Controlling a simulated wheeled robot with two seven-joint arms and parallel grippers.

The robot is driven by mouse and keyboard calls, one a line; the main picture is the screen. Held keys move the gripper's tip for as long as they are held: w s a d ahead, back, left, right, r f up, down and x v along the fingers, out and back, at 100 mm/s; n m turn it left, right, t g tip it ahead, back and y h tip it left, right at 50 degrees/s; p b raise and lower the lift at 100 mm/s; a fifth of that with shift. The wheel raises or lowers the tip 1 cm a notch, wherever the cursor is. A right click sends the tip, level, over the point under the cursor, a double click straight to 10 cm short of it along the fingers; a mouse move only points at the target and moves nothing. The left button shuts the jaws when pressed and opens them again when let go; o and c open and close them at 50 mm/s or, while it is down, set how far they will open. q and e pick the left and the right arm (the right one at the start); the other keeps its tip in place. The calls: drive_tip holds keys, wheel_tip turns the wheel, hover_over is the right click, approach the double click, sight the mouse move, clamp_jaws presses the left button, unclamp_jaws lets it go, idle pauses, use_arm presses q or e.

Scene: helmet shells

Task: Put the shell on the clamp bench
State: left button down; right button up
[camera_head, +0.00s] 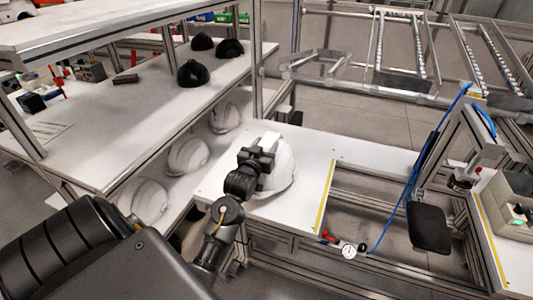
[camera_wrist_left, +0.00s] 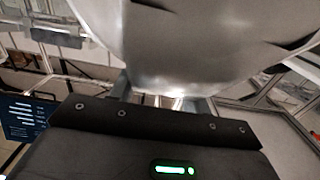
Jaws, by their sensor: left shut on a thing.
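A white helmet shell (camera_head: 281,168) is over the left part of the white bench top (camera_head: 310,148) in the head view. My left gripper (camera_head: 262,150) is shut on the shell at its near left side. The shell also fills the upper part of the left wrist view (camera_wrist_left: 185,45), close in front of the gripper. I cannot tell whether the shell touches the bench top or hangs just above it. My right gripper is not in view.
More white shells (camera_head: 187,156) sit on the lower shelf at left, and black shells (camera_head: 194,73) on the shelf above. A yellow strip (camera_head: 325,196) edges the bench top beside an open frame with a dial gauge (camera_head: 348,251). A black pad (camera_head: 429,227) stands at right.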

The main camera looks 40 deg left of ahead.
use_arm(q)
drive_tip(key=shift+w+d+f, duration=0.1)
drive_tip(key=shift+w, duration=0.05)
wheel_tip(320, 180, down, 2)
drive_tip(key=shift+f+p, duration=0.15)
drive_tip(key=shift+p, duration=0.35)
drive_tip(key=shift+f, duration=0.55)
drive_tip(key=c, duration=0.7)
unclamp_jaws()
